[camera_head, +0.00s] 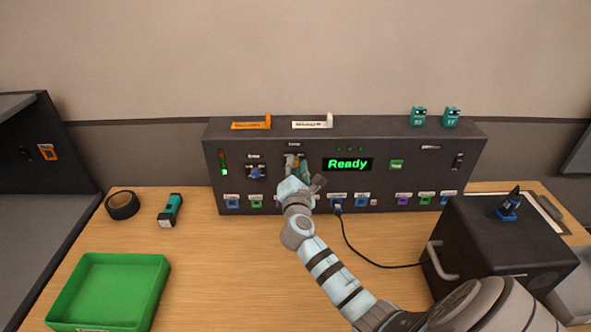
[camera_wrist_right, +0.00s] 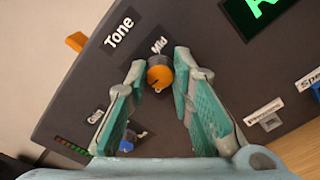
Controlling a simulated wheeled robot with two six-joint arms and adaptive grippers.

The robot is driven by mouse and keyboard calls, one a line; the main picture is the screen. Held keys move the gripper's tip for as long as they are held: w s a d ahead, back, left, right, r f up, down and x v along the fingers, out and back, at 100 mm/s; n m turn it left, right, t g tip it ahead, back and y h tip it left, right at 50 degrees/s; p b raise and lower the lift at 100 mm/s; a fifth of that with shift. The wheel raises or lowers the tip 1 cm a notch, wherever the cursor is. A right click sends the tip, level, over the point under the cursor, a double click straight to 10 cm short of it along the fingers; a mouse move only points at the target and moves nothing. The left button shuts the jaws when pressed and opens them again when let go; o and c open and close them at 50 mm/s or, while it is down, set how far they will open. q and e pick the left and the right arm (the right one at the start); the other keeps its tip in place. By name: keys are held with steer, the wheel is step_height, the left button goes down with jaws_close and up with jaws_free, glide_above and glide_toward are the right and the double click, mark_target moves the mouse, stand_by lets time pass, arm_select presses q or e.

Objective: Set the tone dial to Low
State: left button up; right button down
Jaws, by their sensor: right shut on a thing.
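The tone dial (camera_wrist_right: 159,74) is a round knob with an orange face and a grey collar on the dark panel. In the right wrist view the words "Tone" and "Mid" stand beside it. My right gripper (camera_wrist_right: 160,66) is shut on the dial, with one teal-padded finger on each side. In the head view my right gripper (camera_head: 297,168) is at the panel left of the screen, and it largely hides the dial there. My left gripper is not in view.
The dark control panel (camera_head: 345,132) carries a green "Ready" screen (camera_head: 347,164), a blue gain knob (camera_head: 256,172) close by and several sockets below. A black box (camera_head: 500,245) stands at right. A green tray (camera_head: 107,292), tape roll (camera_head: 122,205) and flashlight (camera_head: 170,210) lie at left.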

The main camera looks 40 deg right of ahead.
steer(key=m, duration=0.1)
steer(key=m+b, duration=0.1)
steer(key=m, duration=0.2)
steer(key=shift+f+m+b, duration=0.25)
steer(key=shift+m+b, duration=0.05)
steer(key=shift+b, duration=0.05)
steer(key=shift+m+b, duration=0.8)
steer(key=shift+m, duration=1.1)
steer(key=c, duration=1.4)
jaws_free()
steer(key=shift+r, duration=0.1)
